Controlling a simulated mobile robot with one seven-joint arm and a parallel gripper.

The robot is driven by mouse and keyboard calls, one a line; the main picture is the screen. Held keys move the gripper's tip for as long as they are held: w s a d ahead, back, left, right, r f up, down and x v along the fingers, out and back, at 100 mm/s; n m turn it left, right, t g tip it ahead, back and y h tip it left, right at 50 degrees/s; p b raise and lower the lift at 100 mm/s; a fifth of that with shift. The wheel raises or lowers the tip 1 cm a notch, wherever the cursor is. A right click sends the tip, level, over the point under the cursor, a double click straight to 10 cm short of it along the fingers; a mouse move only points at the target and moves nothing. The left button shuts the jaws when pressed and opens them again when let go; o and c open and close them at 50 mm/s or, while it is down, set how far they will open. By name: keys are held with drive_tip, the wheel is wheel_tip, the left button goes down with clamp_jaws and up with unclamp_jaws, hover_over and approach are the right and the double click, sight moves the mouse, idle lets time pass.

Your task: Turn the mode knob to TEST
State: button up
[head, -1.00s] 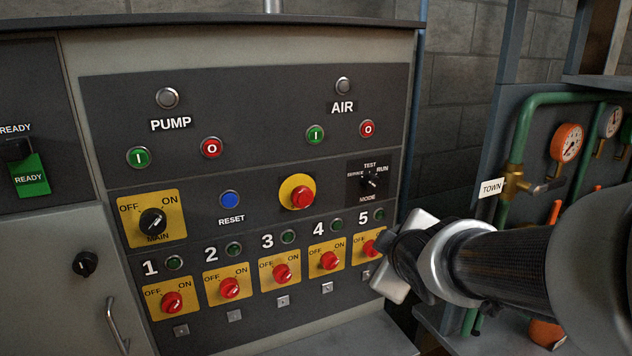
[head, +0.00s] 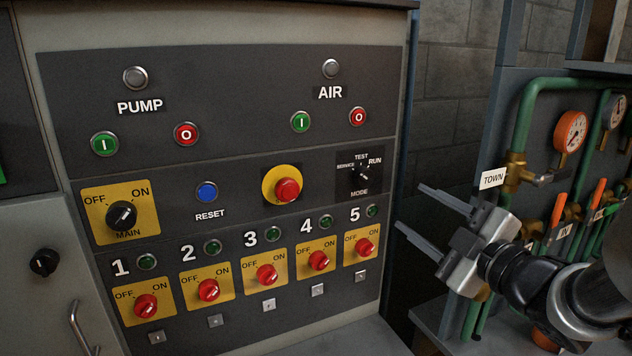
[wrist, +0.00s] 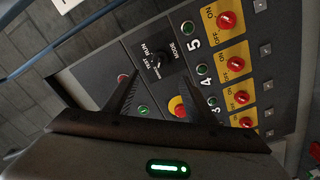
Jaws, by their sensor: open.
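The mode knob (head: 364,177) is a small black knob on a dark square plate at the right of the control panel. SERVICE, TEST and RUN labels stand around its top and MODE below it. I cannot tell for sure which label its pale mark points at. The knob also shows in the wrist view (wrist: 155,63), turned sideways, just beyond the fingers. My gripper (head: 411,207) is open and empty, right of and below the knob and apart from the panel. Its two fingers point left toward the panel, and they show in the wrist view (wrist: 109,73).
A red emergency button on a yellow ring (head: 288,190) sits left of the knob. A row of red switches (head: 319,260) runs below. The AIR stop button (head: 358,117) is above. Green pipes with gauges (head: 570,132) and a TOWN tag (head: 493,178) stand at the right.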

sight(369, 180)
drive_tip(key=b+x, duration=0.1)
drive_tip(key=x, duration=1.4)
drive_tip(key=shift+w+a, duration=0.2)
drive_tip(key=shift+w, duration=0.1)
drive_tip(key=c, duration=1)
